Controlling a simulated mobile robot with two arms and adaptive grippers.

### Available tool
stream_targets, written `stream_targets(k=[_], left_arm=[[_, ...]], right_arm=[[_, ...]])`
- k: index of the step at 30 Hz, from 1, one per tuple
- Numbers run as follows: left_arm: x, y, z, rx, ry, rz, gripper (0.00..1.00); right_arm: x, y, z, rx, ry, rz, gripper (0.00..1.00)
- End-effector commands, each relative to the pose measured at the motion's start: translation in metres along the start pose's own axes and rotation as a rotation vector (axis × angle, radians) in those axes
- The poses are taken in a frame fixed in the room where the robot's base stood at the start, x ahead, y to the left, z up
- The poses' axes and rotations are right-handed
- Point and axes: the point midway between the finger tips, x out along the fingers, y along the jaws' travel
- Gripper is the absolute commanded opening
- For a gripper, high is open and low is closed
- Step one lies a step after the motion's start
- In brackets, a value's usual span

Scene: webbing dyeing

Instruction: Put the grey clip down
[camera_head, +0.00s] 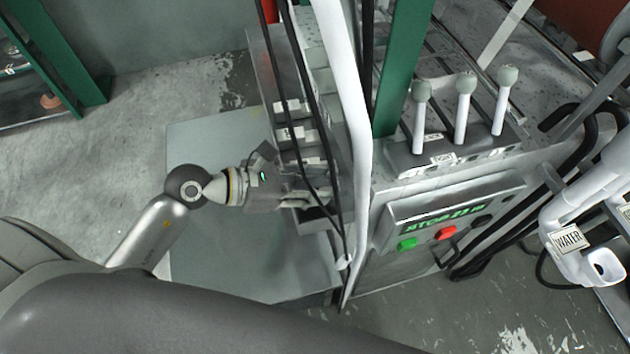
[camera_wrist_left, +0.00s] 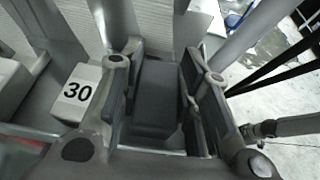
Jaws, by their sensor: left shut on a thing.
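My left gripper (camera_head: 312,196) reaches in from the left at the narrow rack of labelled blocks beside the machine. In the left wrist view, its two fingers (camera_wrist_left: 160,100) are closed on the sides of the grey clip (camera_wrist_left: 156,98), a dark grey block. In the head view the clip is largely hidden by the fingers and the black cables, so I cannot tell whether it touches the rack. My right gripper is not in view.
A white block marked 30 (camera_wrist_left: 78,94) sits close beside the fingers. Black cables and a white post (camera_head: 350,120) stand just right of the gripper. A control panel (camera_head: 445,218) and several levers (camera_head: 462,110) are farther right. A flat grey plate (camera_head: 215,255) lies below my arm.

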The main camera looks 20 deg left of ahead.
Motion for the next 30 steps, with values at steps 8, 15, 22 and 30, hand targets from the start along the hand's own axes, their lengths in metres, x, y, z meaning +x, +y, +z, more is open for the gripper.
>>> stream_targets(k=[8,15,22,30], left_arm=[[0.002,0.000,-0.004,0.002,0.000,0.000,0.07],[0.005,0.000,-0.011,0.002,0.000,0.000,0.07],[0.007,0.000,-0.017,0.002,-0.001,0.000,0.07],[0.006,0.000,-0.016,0.002,0.000,0.000,0.53]], right_arm=[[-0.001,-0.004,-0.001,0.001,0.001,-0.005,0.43],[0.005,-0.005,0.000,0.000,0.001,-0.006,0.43],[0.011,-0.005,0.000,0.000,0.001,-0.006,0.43],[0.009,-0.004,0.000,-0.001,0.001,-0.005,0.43]])
